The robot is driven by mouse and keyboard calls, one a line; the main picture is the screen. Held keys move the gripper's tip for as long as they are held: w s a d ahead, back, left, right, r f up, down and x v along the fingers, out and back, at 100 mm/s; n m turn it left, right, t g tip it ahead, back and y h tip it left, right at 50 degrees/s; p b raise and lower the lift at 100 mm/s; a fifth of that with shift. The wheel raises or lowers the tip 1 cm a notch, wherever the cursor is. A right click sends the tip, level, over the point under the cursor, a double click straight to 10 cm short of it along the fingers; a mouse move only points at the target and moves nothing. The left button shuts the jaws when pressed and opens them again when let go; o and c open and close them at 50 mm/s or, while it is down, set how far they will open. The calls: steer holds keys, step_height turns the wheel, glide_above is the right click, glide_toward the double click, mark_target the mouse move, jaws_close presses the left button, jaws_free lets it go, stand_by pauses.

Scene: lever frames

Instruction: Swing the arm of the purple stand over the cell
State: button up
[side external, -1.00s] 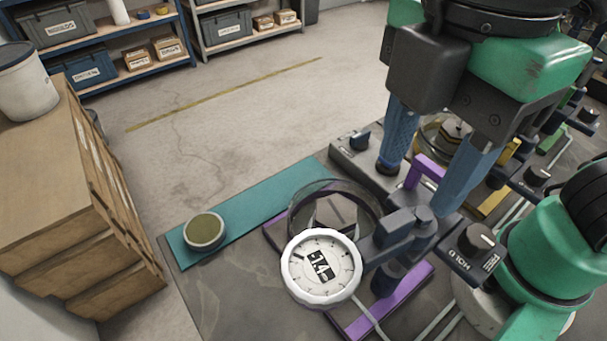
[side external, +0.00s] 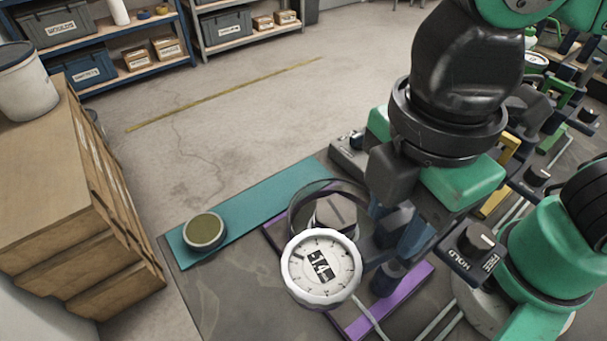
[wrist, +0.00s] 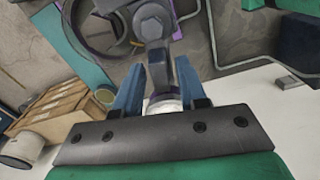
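The purple stand (side external: 408,283) has a flat purple base, a dark post and arm, and a white round dial (side external: 320,269) at its front. A dark upright-looking ring (side external: 293,222) with a grey round piece (side external: 337,213) inside lies behind the dial. I cannot tell for certain which part is the cell. My gripper (side external: 395,235) is low over the stand's arm, partly covering it. In the wrist view, my two blue fingers (wrist: 157,80) are apart, with the stand's dark arm part (wrist: 155,55) between them. Contact cannot be told.
A teal strip (side external: 265,200) holds a round olive-topped pot (side external: 204,229) at left. A box with a HOLD/FREE knob (side external: 475,243) stands close at right. More stands and coloured parts crowd the right.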

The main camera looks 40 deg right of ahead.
jaws_close()
stand_by(1.2)
